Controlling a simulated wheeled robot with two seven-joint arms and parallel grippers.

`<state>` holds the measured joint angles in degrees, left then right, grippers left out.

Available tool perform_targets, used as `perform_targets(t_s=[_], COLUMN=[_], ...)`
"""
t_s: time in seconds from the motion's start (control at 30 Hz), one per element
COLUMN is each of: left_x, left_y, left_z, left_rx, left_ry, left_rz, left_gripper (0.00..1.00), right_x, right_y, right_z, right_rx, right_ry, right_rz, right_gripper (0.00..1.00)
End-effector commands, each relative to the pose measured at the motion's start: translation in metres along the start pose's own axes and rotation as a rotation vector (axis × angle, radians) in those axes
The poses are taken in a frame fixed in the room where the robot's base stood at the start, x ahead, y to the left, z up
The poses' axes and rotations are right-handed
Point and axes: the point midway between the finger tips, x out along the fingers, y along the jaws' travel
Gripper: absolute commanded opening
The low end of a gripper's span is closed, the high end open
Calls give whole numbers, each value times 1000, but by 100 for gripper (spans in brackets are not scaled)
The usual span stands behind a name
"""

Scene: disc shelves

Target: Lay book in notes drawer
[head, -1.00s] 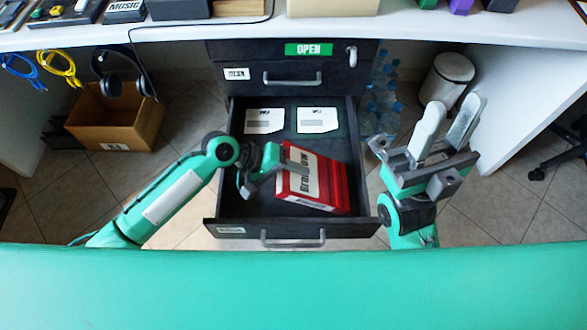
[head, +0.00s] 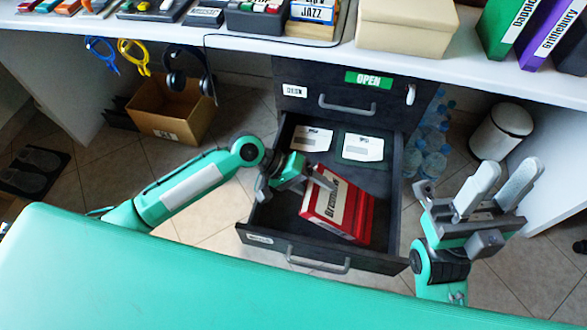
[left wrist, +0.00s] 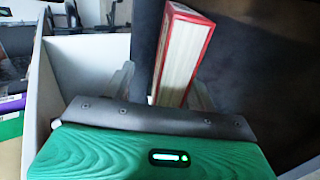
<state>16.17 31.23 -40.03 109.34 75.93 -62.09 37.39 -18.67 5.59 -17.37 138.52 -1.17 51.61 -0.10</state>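The red book (head: 338,208), with a white lettered label, lies slightly askew inside the open drawer (head: 262,215), towards its front. My left gripper (head: 302,180) is at the book's upper left corner, with one grey finger over the book. In the left wrist view the book's pale page edge and red cover (left wrist: 183,52) show just beyond the palm. The two fingers there stand wide apart, with a gap beside the book, so the gripper looks open. My right gripper (head: 508,174) is open and empty, to the right of the drawer.
Two white note cards (head: 362,147) lie at the drawer's back. The closed drawer (head: 345,100) above has a green OPEN label. A cardboard box (head: 170,112) stands left on the floor, bottles (head: 430,150) and a white bin (head: 502,130) right. The desk top overhangs at the back.

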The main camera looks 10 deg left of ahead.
Motion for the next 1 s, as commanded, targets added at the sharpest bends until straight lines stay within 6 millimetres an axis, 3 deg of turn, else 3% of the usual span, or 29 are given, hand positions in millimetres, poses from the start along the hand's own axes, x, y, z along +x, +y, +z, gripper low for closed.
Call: perform_targets(t_s=[0.03, 0.2, 0.43, 0.63, 1.0], left_x=[-14, -43, -74, -85, -86], left_y=[3, 2, 2, 1, 1], left_z=[0, 0, 0, 0, 0], left_rx=[0, 1, 0, 1, 0], left_ry=[2, 2, 1, 1, 0], left_rz=[-1, -1, 0, 1, 2], left_gripper=[56, 56, 56, 56, 56], right_x=[-2, -19, -37, -45, -46], right_y=[0, -3, -7, -9, -9], right_z=[2, 37, 63, 73, 74], right_rx=[0, 23, 48, 58, 60], right_ry=[-31, -271, -464, -538, -545], right_rz=[5, 26, 39, 44, 45], right_gripper=[36, 36, 36, 36, 36])
